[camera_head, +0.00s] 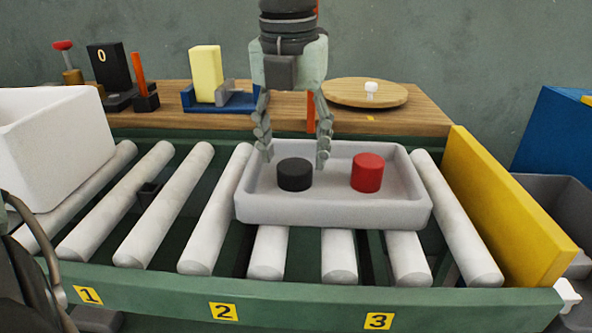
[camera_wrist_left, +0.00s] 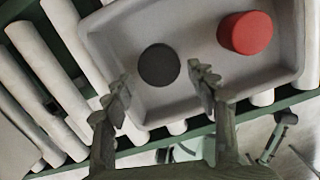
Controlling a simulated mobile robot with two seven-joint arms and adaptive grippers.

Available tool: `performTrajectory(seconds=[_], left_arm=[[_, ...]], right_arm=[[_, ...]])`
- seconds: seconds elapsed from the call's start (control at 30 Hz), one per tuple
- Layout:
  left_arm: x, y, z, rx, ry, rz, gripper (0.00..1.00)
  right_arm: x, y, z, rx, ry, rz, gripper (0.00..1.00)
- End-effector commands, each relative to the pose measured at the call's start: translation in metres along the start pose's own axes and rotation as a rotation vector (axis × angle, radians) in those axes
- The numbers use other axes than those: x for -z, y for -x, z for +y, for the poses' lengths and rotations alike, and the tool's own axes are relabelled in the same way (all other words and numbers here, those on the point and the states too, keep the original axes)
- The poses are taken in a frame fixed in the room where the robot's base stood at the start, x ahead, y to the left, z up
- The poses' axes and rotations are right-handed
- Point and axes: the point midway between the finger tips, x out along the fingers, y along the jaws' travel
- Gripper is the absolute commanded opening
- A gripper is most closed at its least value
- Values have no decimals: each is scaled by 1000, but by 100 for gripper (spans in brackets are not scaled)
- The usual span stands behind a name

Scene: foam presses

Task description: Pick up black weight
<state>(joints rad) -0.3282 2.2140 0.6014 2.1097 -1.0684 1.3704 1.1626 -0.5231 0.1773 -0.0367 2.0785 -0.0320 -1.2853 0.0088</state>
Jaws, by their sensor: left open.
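The black weight (camera_head: 294,175) is a short dark cylinder standing in the left part of a light grey tray (camera_head: 335,213). It also shows in the left wrist view (camera_wrist_left: 158,65), just beyond the fingertips. My left gripper (camera_head: 294,157) points down over the tray with its fingers spread on either side of the black weight. It is open and empty; in the left wrist view the open fingers (camera_wrist_left: 165,84) frame the weight's near side. I cannot tell whether a finger touches it. My right gripper is not in view.
A red cylinder (camera_head: 368,173) stands in the tray right of the black weight. The tray rests on white rollers (camera_head: 210,220) beside a yellow board (camera_head: 505,210). A white bin (camera_head: 55,140) is at the left. A wooden shelf (camera_head: 420,118) with fixtures runs behind.

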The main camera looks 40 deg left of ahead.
Motion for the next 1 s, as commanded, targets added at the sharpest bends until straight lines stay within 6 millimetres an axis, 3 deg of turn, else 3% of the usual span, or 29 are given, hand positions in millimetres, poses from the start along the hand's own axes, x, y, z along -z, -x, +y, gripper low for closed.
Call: performTrajectory(seconds=[0.2, 0.47, 0.93, 1.0], left_arm=[[0, -28, 1, 1, 2, 3, 58], [-1, -32, 1, 1, 3, -1, 58], [-1, -31, 1, 1, 2, 0, 1], [-2, -30, 1, 2, 2, -3, 0]], right_arm=[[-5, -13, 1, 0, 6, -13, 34], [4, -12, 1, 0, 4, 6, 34], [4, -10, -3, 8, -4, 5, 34], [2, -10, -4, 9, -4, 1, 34]])
